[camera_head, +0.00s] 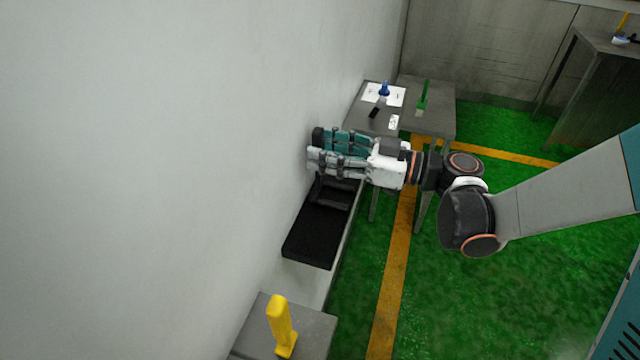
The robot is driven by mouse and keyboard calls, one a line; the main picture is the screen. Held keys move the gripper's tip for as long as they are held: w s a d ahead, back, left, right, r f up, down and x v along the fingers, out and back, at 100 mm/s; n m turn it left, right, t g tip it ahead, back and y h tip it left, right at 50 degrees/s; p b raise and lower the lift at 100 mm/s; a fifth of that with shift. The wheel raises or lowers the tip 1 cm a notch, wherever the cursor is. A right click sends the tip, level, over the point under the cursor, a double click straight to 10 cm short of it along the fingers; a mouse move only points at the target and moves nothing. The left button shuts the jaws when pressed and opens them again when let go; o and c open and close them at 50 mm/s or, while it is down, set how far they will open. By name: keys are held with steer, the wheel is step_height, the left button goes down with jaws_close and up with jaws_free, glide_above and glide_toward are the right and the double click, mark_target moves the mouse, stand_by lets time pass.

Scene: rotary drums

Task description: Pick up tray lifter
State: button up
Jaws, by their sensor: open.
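No object is clearly recognisable as the tray lifter. One candidate is a yellow upright tool (280,322) with a flat foot, on a grey stand at the bottom. Others are a green upright tool (423,97) and a small blue object (384,89) on the far table. My gripper (316,149) points left, close to the white wall, with its fingers apart and nothing visible between them. It appears above the far end of a black tray-like object (312,238) and partly hides that end. The yellow tool is well below my gripper in the picture.
A grey table (437,117) at the back carries papers (394,124) and a small black item (374,113). The white wall (180,150) bounds the left side. A dark table (600,85) stands back right. The green floor (490,305) between is open.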

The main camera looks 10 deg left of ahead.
steer(key=shift+c, duration=0.6)
jaws_close()
steer(key=shift+r, duration=0.1)
